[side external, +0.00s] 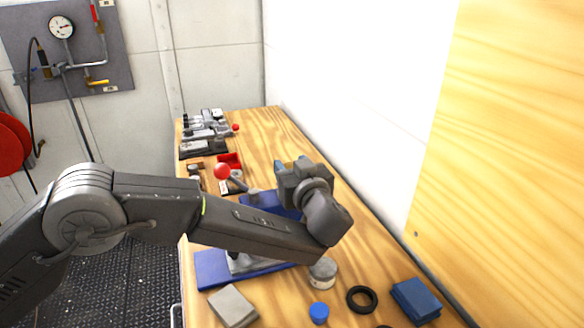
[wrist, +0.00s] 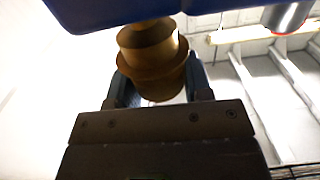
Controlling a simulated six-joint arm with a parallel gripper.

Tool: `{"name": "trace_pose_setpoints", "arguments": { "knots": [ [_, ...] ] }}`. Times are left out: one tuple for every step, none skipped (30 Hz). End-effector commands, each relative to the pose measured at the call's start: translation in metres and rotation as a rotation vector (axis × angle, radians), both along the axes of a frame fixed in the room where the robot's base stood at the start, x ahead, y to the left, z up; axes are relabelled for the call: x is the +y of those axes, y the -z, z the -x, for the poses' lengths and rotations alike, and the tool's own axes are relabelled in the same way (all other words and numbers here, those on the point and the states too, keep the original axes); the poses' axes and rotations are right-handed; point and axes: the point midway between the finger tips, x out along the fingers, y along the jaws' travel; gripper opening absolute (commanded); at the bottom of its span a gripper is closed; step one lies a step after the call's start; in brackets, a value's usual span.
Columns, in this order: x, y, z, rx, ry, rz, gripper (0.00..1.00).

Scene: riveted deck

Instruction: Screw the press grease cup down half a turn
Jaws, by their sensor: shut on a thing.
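The brass grease cup (wrist: 153,60) is a stepped round cup that meets the underside or face of a blue body (wrist: 105,12) at the top of the wrist view. My gripper (wrist: 158,82) has one finger on each side of the cup and is shut on it. In the side external view my gripper (side external: 288,168) is at the blue press (side external: 268,205), and my wrist and forearm hide much of the press. The cup cannot be made out clearly there. The press has a blue base (side external: 212,268) and a lever with a red ball (side external: 222,171).
On the wooden bench, a grey block (side external: 232,306), a blue cap (side external: 319,313), a round grey tin (side external: 323,272), a black ring (side external: 362,299) and a blue box (side external: 416,301) lie in front. A red tray (side external: 230,161) and metal fixtures (side external: 205,135) stand behind.

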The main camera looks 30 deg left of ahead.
Motion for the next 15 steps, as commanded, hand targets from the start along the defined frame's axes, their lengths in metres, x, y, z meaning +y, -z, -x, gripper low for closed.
{"name": "trace_pose_setpoints", "arguments": {
  "knots": [
    [0.0001, 0.0000, 0.0003, 0.000, -0.001, 0.000, 0.27],
    [0.0001, 0.0000, 0.0003, 0.000, -0.001, 0.000, 0.25],
    [0.0001, 0.0000, 0.0003, 0.000, -0.001, 0.000, 0.22],
    [0.0001, 0.0000, 0.0003, 0.000, -0.001, 0.000, 0.22],
    [0.0001, 0.0000, 0.0003, 0.000, -0.001, 0.000, 0.22],
    [0.0002, -0.0001, 0.0004, 0.000, 0.002, 0.000, 0.22],
    [0.0002, -0.0002, 0.0004, 0.000, 0.004, 0.000, 0.22],
    [0.0002, -0.0003, 0.0004, 0.000, 0.008, 0.000, 0.22],
    [0.0004, -0.0004, 0.0004, 0.001, 0.016, 0.001, 0.22],
    [0.0005, -0.0002, 0.0005, 0.001, 0.023, 0.000, 0.22],
    [0.0006, -0.0002, 0.0007, 0.001, 0.031, 0.001, 0.22],
    [0.0007, -0.0004, 0.0006, 0.001, 0.046, -0.001, 0.22],
    [0.0007, -0.0003, 0.0006, 0.001, 0.060, -0.001, 0.22],
    [0.0008, -0.0008, 0.0007, 0.001, 0.074, -0.001, 0.22],
    [0.0008, -0.0006, 0.0007, 0.001, 0.097, -0.001, 0.22]
  ]
}}
